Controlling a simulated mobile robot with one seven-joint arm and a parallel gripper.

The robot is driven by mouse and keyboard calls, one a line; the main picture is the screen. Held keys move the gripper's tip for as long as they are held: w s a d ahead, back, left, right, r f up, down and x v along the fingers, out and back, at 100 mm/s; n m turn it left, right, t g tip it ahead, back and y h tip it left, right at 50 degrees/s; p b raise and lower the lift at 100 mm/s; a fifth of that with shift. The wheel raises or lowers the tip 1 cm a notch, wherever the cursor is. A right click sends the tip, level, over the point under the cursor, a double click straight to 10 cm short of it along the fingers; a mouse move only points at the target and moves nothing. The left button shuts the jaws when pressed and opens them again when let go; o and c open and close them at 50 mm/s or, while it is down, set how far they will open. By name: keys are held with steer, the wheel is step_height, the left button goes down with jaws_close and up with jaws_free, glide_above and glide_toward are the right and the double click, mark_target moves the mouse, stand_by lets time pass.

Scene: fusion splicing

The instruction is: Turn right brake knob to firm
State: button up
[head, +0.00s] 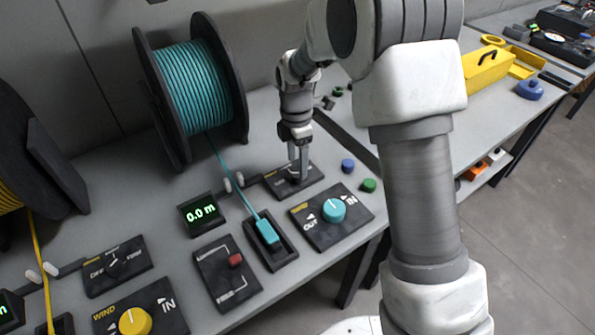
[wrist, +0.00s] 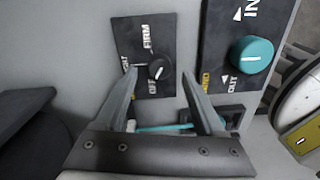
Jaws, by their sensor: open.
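The right brake knob is a small black dial (wrist: 158,69) on a dark panel (wrist: 128,35) marked FIRM and OFF, with a third, partly hidden label at its left. The white mark on the knob is small, and I cannot tell which label it points at. My gripper (wrist: 156,72) is open, with one finger to each side of the knob in the wrist view; contact is not clear. In the head view my gripper (head: 298,174) points down at the brake panel (head: 313,184) and hides most of the knob.
A WIND panel with a teal knob (head: 333,210) sits close by, with blue (head: 348,166) and green (head: 369,185) caps near it. A teal cable reel (head: 195,88) stands behind left. A 0.0 m display (head: 202,213) and teal clip (head: 267,232) lie nearer.

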mark_target(298, 172)
steer(key=shift+f, duration=1.65)
jaws_close()
